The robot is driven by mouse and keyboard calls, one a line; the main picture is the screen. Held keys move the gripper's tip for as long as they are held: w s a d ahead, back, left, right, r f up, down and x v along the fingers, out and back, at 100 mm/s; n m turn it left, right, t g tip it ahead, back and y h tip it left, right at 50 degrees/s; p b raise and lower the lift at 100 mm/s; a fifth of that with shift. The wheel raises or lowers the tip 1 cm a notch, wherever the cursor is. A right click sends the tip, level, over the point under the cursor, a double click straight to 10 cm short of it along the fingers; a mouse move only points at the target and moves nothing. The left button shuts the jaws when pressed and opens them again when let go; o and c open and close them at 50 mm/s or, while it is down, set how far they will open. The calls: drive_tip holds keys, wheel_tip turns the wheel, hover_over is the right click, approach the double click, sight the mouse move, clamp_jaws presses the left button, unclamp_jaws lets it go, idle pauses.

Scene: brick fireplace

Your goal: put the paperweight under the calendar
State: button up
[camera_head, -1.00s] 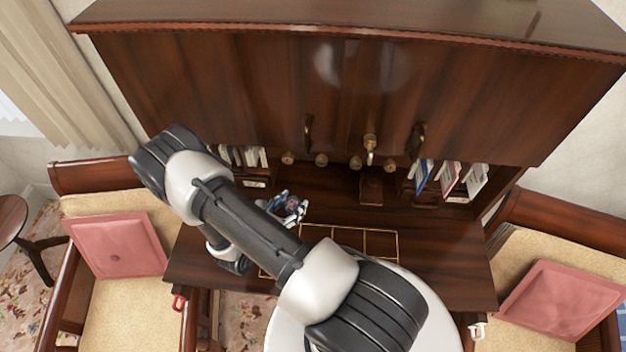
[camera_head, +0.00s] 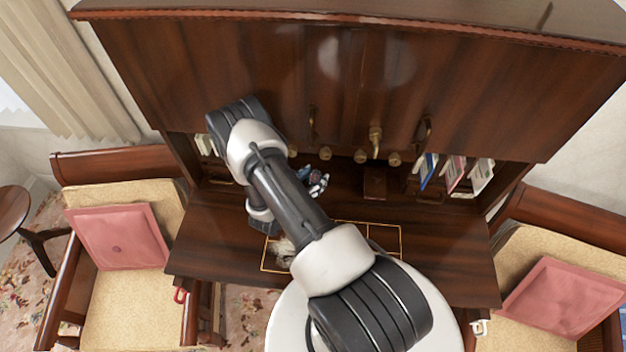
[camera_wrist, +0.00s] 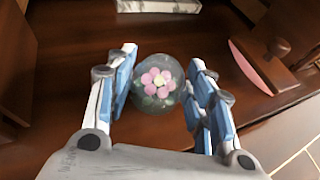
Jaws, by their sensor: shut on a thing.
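The paperweight (camera_wrist: 157,83) is a clear glass ball with a pink flower inside, seen between the fingers in the wrist view. My gripper (camera_wrist: 160,76) is shut on it. In the head view my gripper (camera_head: 316,180) is over the back of the desk, below the cabinet doors, and the ball in it is too small to make out. I cannot tell for sure which thing is the calendar. A pale, mottled thing (camera_head: 283,252) lies in the left part of a gold-lined grid (camera_head: 385,224) on the desk, partly hidden by my arm.
The wooden desk (camera_head: 450,262) is clear on the right. A small brown block (camera_head: 375,183) stands at its back, near upright books (camera_head: 455,172). The cabinet (camera_head: 330,95) overhangs the back. Cushioned chairs flank the desk. A pink disc-like thing (camera_wrist: 248,68) shows in the wrist view.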

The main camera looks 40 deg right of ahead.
drive_tip(key=shift+f, duration=0.1)
drive_tip(key=o, duration=1.4)
drive_tip(key=shift+r, duration=0.35)
drive_tip(key=b+v, duration=0.1)
drive_tip(key=v, duration=1.1)
drive_tip(key=shift+a+f, duration=0.1)
drive_tip(key=shift+f, duration=0.1)
